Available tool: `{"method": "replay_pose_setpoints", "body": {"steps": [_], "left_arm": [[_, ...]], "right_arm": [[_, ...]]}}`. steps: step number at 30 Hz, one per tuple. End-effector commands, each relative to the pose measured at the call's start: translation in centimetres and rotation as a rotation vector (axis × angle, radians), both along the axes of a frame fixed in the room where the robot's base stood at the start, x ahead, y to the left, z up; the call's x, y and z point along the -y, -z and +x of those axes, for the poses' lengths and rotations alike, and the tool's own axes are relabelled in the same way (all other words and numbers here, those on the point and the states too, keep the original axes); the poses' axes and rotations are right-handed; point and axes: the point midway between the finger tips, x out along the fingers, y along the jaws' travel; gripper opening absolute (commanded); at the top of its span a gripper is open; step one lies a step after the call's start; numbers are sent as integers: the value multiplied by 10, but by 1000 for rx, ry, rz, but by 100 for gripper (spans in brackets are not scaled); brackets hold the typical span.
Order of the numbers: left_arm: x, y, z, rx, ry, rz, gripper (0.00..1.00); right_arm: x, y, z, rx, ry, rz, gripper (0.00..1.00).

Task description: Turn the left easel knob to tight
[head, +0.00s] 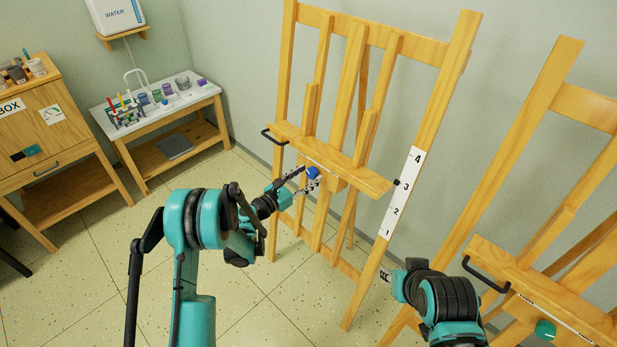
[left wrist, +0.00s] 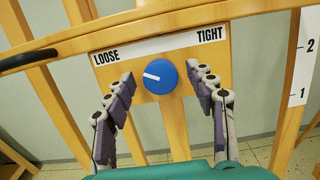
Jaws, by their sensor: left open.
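The left easel (head: 345,100) is light wood. In the left wrist view the blue knob (left wrist: 160,77) has a white pointer mark aimed left, toward the LOOSE end of the label strip (left wrist: 160,45); TIGHT is at the right end. My left gripper (head: 303,180) is at the knob. In the left wrist view its open fingers (left wrist: 163,95) stand on both sides of the knob, with gaps. My right gripper (head: 386,275) is low, by the easel's right leg; its jaws are too small to read.
A second easel (head: 575,110) with a green knob (head: 545,329) stands at the right. A black handle (head: 274,136) sticks out at the ledge's left end. A white numbered strip (head: 403,195) runs along the right leg.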

Motion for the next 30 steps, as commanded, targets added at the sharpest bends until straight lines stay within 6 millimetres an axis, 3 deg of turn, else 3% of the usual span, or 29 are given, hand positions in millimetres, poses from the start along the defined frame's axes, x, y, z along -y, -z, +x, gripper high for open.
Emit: {"method": "replay_pose_setpoints", "body": {"steps": [11,15,17,30], "left_arm": [[6,-1,6,1,0,1,56],[6,-1,6,1,0,1,19],[6,-1,6,1,0,1,7],[5,0,6,45,11,50,7]], "right_arm": [[0,2,0,0,0,0,31],[0,2,0,0,0,0,31],[0,2,0,0,0,0,31],[0,5,0,0,0,0,31]]}}
